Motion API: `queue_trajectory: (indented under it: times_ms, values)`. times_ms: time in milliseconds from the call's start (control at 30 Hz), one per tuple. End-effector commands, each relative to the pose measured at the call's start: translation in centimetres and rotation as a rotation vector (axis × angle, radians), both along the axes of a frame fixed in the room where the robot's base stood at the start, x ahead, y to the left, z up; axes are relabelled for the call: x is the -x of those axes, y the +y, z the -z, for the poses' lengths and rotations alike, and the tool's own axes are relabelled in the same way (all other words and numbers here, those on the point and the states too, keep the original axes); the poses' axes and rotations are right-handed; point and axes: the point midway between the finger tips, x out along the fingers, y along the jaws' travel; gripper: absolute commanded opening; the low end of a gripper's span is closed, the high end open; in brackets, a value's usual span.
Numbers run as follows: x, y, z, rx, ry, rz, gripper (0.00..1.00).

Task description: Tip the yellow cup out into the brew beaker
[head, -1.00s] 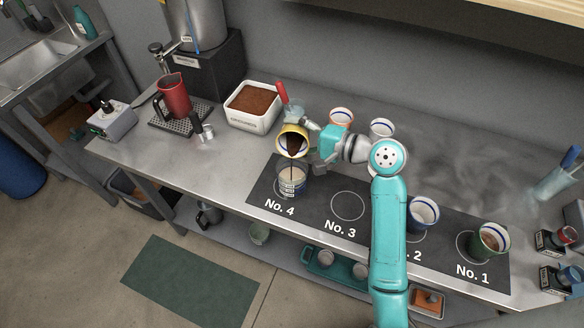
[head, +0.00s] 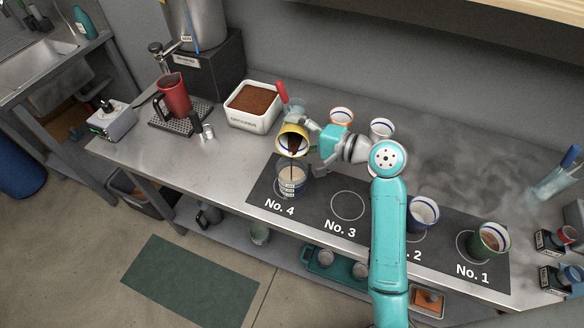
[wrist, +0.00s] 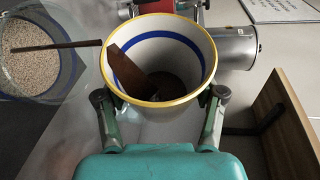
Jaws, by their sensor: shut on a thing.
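My gripper (wrist: 161,94) is shut on the yellow cup (head: 283,134), with one finger on each side of it in the wrist view. The cup (wrist: 150,52) has a yellow rim, a white inside with a blue band, and dark brown contents low inside. It is held tilted above the brew beaker (head: 292,184). A thin dark brown stream runs from its lip down into the beaker. The beaker is clear glass and stands upright on the No. 4 spot. In the wrist view the beaker (wrist: 38,62) shows pale, speckled contents.
Other cups stand behind my gripper, an orange-rimmed one (head: 341,115) and a white one (head: 381,128). A blue-rimmed cup (head: 422,214) and a green cup (head: 489,240) stand to the right. A white tub of brown grounds (head: 252,105) is behind left. The No. 3 spot (head: 347,205) is empty.

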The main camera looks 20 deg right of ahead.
Motion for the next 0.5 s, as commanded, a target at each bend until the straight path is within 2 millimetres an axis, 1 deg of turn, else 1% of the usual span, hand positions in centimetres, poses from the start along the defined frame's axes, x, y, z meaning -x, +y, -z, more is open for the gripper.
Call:
queue_trajectory:
  times_ms: [500]
  values:
    - [0.09,0.06,0.11,0.018,-0.029,0.000,0.18]
